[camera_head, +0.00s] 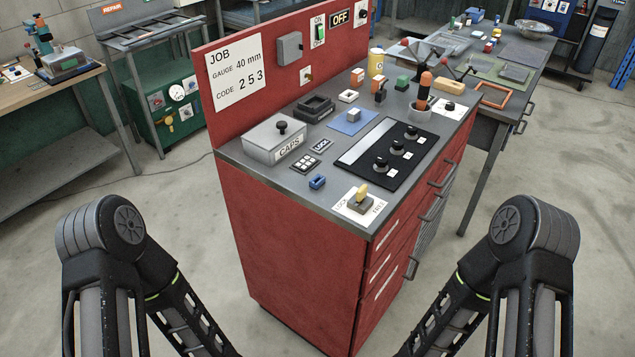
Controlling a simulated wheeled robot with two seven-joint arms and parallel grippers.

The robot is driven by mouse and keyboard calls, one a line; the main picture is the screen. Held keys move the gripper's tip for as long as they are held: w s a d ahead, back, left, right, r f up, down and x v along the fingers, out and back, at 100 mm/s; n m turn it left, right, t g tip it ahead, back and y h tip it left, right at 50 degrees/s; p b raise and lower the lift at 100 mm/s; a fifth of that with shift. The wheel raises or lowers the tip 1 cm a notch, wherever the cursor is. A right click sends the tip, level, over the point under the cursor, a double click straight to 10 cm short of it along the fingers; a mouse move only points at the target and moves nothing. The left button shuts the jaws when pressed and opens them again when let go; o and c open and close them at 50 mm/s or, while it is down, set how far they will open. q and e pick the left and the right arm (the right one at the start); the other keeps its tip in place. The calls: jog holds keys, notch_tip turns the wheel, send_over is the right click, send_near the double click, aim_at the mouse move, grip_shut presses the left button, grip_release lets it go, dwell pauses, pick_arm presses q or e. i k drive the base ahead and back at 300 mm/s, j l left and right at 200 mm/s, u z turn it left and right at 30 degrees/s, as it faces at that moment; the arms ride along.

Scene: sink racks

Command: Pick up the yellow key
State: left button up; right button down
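A small yellow key (361,189) stands upright at the near right corner of the red cabinet's grey top. It appears seated in a dark grey block (359,205) on a white label whose text is partly covered; I can read "FREE" at its right side. Links of both my arms show at the lower left and lower right, in front of the cabinet and apart from the key. Neither gripper shows; both are beyond the bottom edge of the picture.
Near the key are a small blue block (317,182), a button pad (305,163), a grey "CAPS" box (276,138) and a black panel with knobs (386,154). A red back panel (270,75) rises behind. The floor around the cabinet is clear.

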aim_at(360, 193)
jog(key=l+u, duration=0.1)
jog(key=u, duration=1.7)
jog(key=k+l, duration=1.05)
